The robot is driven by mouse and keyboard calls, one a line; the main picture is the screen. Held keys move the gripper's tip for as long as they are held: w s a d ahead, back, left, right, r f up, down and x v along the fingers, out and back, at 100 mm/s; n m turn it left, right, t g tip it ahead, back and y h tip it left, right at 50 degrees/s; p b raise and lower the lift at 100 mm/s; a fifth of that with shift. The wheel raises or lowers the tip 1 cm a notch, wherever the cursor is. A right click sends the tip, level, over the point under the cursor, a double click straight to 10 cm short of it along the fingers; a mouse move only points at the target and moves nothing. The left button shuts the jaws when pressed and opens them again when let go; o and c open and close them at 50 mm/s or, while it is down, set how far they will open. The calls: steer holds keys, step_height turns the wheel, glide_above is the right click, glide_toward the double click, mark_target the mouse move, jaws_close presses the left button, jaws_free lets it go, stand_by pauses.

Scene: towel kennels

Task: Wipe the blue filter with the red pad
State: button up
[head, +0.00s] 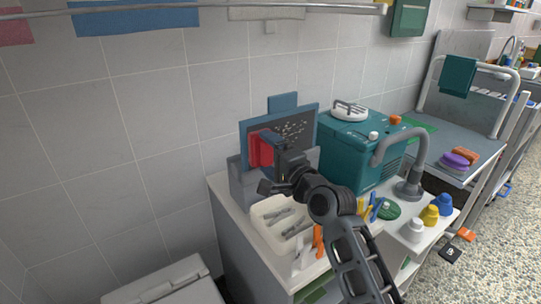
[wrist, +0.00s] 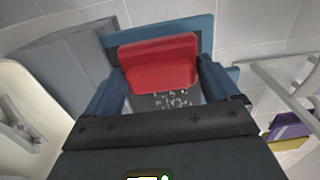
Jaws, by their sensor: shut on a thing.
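The blue filter (head: 313,111) stands upright in a grey stand (head: 238,188) by the wall. It has a blue frame, a dark face and a blue tab on top. Pale specks (head: 293,130) cover the middle and right of its face. My gripper (head: 275,156) is shut on the red pad (head: 261,149), in front of the filter's left part. In the wrist view the red pad (wrist: 160,62) lies between my fingers, with the blue frame (wrist: 205,28) behind it and pale specks below it. I cannot tell if the pad touches the face. My arm hides the filter's lower part.
A teal machine (head: 350,150) stands close right of the filter. A cream tray (head: 262,222) with grey tools is in front. A grey curved tap (head: 410,188) and yellow and blue knobs (head: 430,214) are at right. A grey cart (head: 455,145) holds purple and orange pads.

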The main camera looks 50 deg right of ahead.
steer(key=shift+w+d, duration=0.2)
steer(key=shift+w, duration=0.5)
steer(key=shift+s+d+b, duration=0.75)
steer(key=shift+d+b, duration=0.1)
steer(key=shift+d, duration=1.85)
steer(key=shift+s+d+b, duration=0.8)
steer(key=shift+d, duration=1.9)
steer(key=shift+s+d+b, duration=0.75)
steer(key=shift+d+b, duration=0.1)
steer(key=shift+d, duration=1.85)
steer(key=shift+w+r, duration=0.1)
